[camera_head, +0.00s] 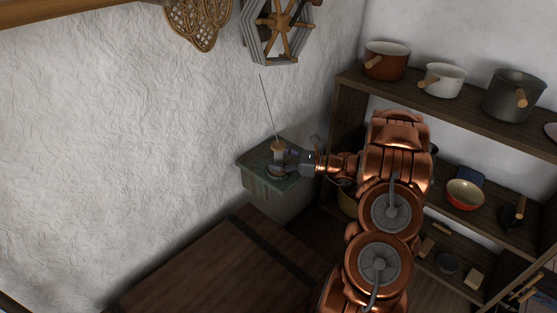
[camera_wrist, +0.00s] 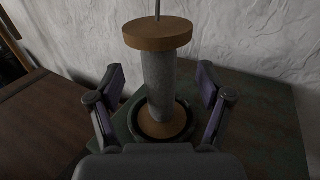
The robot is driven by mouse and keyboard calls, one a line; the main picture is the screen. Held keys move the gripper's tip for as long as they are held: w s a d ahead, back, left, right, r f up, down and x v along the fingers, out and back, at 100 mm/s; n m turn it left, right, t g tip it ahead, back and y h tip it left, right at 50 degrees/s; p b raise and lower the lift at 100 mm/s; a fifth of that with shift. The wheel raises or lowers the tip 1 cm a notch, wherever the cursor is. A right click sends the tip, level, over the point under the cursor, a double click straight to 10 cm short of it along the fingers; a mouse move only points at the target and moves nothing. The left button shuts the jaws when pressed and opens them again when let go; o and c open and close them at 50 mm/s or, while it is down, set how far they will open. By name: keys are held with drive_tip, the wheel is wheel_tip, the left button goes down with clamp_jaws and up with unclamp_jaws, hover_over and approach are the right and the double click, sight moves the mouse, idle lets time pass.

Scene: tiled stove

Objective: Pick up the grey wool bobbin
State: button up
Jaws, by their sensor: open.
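The grey wool bobbin (camera_wrist: 159,82) stands upright, with a wooden disc at its top and another at its base. A thin rod rises from its top. It sits in a dark ring on a green stand (camera_wrist: 255,105). In the head view the bobbin (camera_head: 277,148) is small, on the green-topped stand (camera_head: 255,160) by the wall. My gripper (camera_wrist: 160,92) is open, with one finger on each side of the grey wool and visible gaps between. In the head view my gripper (camera_head: 288,160) reaches in from the right and partly hides the bobbin.
A dark wooden chest or table top (camera_head: 210,265) lies in front of the stand. A shelf (camera_head: 450,105) with pots and bowls stands at the right. The white wall (camera_head: 130,120) is close behind the bobbin. A wooden wheel (camera_head: 280,22) hangs above.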

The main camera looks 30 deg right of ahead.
drive_tip(key=shift+c, duration=0.4)
drive_tip(key=c, duration=1.2)
drive_tip(key=shift+r, duration=0.1)
drive_tip(key=shift+c, duration=0.2)
